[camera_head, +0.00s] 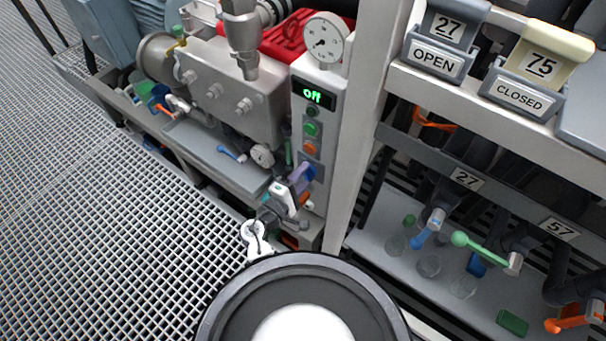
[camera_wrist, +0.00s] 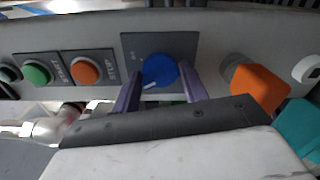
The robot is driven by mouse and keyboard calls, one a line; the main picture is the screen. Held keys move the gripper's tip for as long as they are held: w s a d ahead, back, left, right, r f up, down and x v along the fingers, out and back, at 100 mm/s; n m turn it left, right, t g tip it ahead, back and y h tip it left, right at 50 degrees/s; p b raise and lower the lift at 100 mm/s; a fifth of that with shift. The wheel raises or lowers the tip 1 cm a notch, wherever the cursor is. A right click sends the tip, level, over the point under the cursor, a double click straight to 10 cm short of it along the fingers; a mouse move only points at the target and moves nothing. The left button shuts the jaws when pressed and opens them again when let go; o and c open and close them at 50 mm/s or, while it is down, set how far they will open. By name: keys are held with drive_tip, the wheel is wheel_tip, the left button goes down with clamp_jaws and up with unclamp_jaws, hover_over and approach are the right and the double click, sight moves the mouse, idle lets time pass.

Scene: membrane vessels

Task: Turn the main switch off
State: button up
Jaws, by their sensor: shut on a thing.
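The main switch is a round blue knob (camera_wrist: 160,70) with a white mark, on a dark square plate in the wrist view. In the head view it shows as a blue patch (camera_head: 309,172) low on the grey control panel (camera_head: 325,130). My gripper (camera_wrist: 157,82) has its two purple fingers on either side of the knob, shut on it. In the head view my gripper (camera_head: 299,177) reaches the panel from below. The fingers partly hide the knob in the head view.
Green (camera_wrist: 37,74) and orange (camera_wrist: 84,70) push buttons sit left of the knob in the wrist view. An orange block-shaped part (camera_wrist: 258,85) juts out close on the right. A white post (camera_head: 357,130) stands right of the panel. The grating floor (camera_head: 90,200) is clear at left.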

drive_tip(key=shift+n, duration=0.4)
drive_tip(key=o, duration=0.9)
drive_tip(key=shift+o, duration=0.2)
drive_tip(key=shift+s, duration=0.1)
